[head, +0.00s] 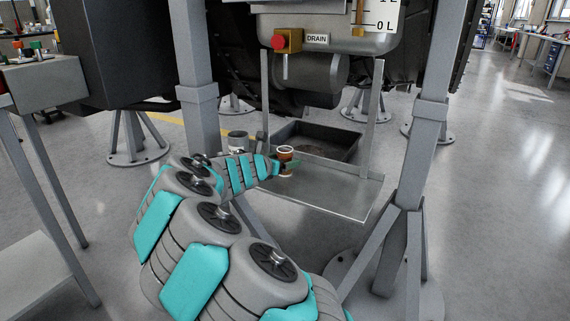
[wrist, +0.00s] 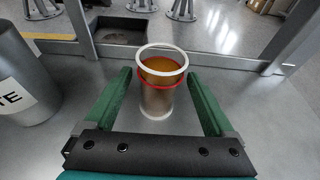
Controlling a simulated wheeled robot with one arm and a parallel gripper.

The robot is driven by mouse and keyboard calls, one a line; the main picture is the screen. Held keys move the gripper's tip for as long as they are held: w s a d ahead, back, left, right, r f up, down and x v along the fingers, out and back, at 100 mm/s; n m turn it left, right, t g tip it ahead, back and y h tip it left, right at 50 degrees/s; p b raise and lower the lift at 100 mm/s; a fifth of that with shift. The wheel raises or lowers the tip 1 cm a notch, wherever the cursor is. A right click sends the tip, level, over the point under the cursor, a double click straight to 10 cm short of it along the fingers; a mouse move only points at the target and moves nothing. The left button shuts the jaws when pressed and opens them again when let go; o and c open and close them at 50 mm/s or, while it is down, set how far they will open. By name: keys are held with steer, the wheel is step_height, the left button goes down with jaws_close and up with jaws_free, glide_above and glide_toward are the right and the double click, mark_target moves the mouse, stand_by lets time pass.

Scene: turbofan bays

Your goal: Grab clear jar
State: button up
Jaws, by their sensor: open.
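The clear jar (wrist: 158,98) stands upright on a grey metal shelf, with a pale rim, a red band and amber-brown contents. In the wrist view my gripper (wrist: 162,93) is open, with one green finger on each side of the jar. Gaps show between the fingers and the jar, so I see no grip. In the head view the jar (head: 285,160) is small, at the end of my arm on the shelf, partly covered by my gripper (head: 284,166).
A grey labelled can (wrist: 22,80) stands left of the jar, also in the head view (head: 238,141). A dark tray (head: 318,142) lies behind the shelf (head: 335,192). Thin uprights flank the shelf. The DRAIN tank (head: 325,25) with its red-knobbed valve (head: 284,41) hangs above.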

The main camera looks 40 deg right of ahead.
steer(key=shift+w+d, duration=0.15)
steer(key=shift+d, duration=0.2)
jaws_close()
stand_by(0.6)
